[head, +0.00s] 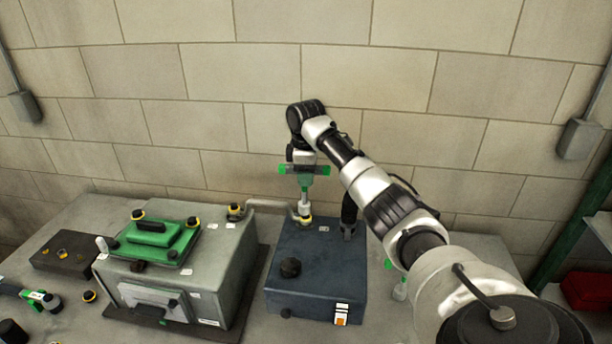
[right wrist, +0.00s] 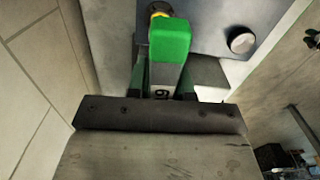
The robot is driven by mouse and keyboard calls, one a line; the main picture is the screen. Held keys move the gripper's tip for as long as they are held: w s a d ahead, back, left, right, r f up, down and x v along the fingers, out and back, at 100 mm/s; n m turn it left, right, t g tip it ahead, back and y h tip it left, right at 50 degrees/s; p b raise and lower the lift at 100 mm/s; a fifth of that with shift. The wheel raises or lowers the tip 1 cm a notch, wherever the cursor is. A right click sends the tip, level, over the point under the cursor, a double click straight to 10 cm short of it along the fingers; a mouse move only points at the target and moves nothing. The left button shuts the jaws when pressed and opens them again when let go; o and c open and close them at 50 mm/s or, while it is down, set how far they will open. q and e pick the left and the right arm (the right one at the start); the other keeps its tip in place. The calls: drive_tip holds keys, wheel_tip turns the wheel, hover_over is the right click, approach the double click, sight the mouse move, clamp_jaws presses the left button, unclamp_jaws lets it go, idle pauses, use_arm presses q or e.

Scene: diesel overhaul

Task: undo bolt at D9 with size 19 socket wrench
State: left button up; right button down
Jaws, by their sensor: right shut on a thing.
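My right gripper (head: 304,168) is above the back edge of a dark blue box (head: 318,262). It is shut on a socket wrench with a green handle (head: 287,169) and a pale shaft (head: 304,207). The wrench stands about upright, its lower end at a yellow-ringed bolt (head: 304,219) on the box top. Whether the socket is fully seated on the bolt cannot be told. In the right wrist view the green handle (right wrist: 170,42) juts out from between the fingers; a label on it is only partly readable. I see no D9 marking clearly. My left gripper is out of view.
A dark block (head: 72,252) lies far left. The wall is close behind.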

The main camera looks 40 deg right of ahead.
drive_tip(key=m, duration=0.5)
drive_tip(key=shift+a, duration=0.1)
drive_tip(key=m, duration=0.5)
drive_tip(key=shift+m, duration=0.4)
drive_tip(key=m, duration=0.4)
drive_tip(key=shift+a, duration=0.15)
drive_tip(key=m, duration=0.4)
drive_tip(key=shift+s, duration=0.1)
drive_tip(key=shift+f, duration=0.1)
